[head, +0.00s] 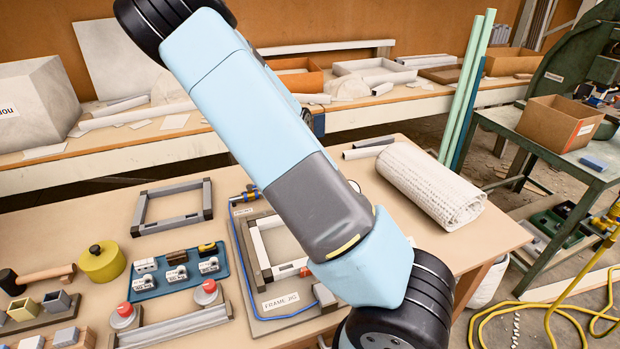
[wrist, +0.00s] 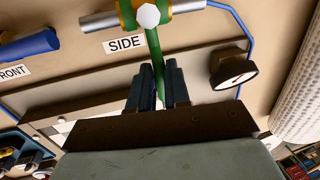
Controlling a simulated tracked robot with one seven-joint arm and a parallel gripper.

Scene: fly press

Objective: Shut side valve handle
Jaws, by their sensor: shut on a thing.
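The side valve (wrist: 126,14) shows at the top of the wrist view, with a brass and green body on a silver pipe above a SIDE label (wrist: 124,43). Its green handle (wrist: 153,45) points down from a white hub, roughly square across the pipe. My gripper (wrist: 165,75) is shut on the handle, which runs between the two dark fingers. The handle's far end is hidden between the fingers. In the head view my arm hides the gripper and the side valve.
A round gauge (wrist: 233,72) stands right of my fingers. A blue handle (wrist: 30,45) by the FRONT label (wrist: 14,72) lies left. The frame jig (head: 272,312) is partly behind my arm. A rolled white towel (head: 425,185) lies at the table's right.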

